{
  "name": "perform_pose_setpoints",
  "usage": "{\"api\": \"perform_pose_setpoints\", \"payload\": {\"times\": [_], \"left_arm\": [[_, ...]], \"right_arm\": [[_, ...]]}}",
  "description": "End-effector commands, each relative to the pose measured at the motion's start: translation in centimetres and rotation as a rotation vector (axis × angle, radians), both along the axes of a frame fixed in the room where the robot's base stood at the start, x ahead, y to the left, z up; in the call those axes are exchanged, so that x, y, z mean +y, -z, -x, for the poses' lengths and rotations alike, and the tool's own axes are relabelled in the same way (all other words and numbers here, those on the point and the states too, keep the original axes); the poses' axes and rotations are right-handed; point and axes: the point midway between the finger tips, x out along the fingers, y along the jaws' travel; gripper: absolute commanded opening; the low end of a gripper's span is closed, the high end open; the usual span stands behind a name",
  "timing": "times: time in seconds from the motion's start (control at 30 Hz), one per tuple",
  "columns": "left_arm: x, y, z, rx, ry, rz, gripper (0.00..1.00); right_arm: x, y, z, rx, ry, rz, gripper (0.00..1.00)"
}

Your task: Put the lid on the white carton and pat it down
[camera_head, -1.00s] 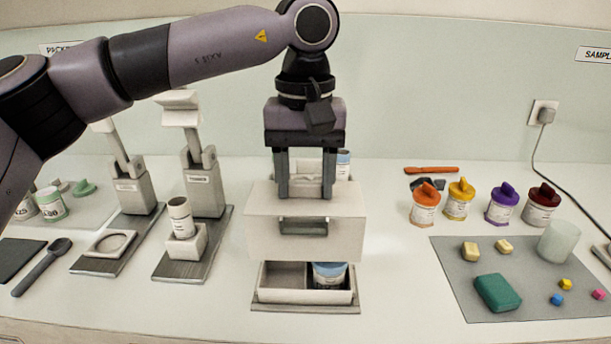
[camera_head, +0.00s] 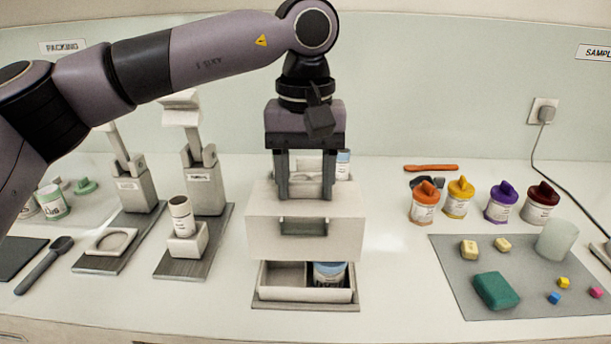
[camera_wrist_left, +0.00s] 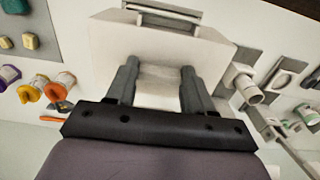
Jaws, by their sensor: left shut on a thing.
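The white carton (camera_head: 262,297) is an open box on a grey base in the middle of the bench. Inside it stands a jar with a blue label (camera_head: 329,270), in the right compartment; a divider separates the left compartment, which looks empty. The white lid (camera_head: 275,237) is a deep box-like cover above the carton, level, with a gap between its lower edge and the carton. My left gripper (camera_head: 305,190) points down and is shut on the raised grip on top of the lid. The lid also fills the middle of the left wrist view (camera_wrist_left: 115,45). My right gripper is not in view.
Two lever presses (camera_head: 205,185) stand to the left, one with a white jar (camera_head: 181,216) on its block. Several coloured jars (camera_head: 461,198) stand at the right. A grey mat (camera_head: 455,290) holds a green block (camera_head: 497,291) and small pieces. Another jar-holding container (camera_head: 343,163) is behind the lid.

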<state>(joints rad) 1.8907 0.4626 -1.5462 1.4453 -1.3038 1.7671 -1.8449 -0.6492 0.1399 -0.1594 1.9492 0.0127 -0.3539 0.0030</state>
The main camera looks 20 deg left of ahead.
Motion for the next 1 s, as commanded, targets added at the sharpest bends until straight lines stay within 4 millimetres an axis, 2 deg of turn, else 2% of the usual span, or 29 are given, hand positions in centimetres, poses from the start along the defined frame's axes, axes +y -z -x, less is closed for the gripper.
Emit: {"api": "perform_pose_setpoints", "payload": {"times": [0.27, 1.0], "left_arm": [[0.0, 0.2, 0.0, 0.0, 0.0, 0.0, 0.07], [0.0, 2.5, 0.0, 0.0, 0.001, 0.0, 0.07]], "right_arm": [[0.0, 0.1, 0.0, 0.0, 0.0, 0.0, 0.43], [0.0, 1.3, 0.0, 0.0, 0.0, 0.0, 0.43]]}}
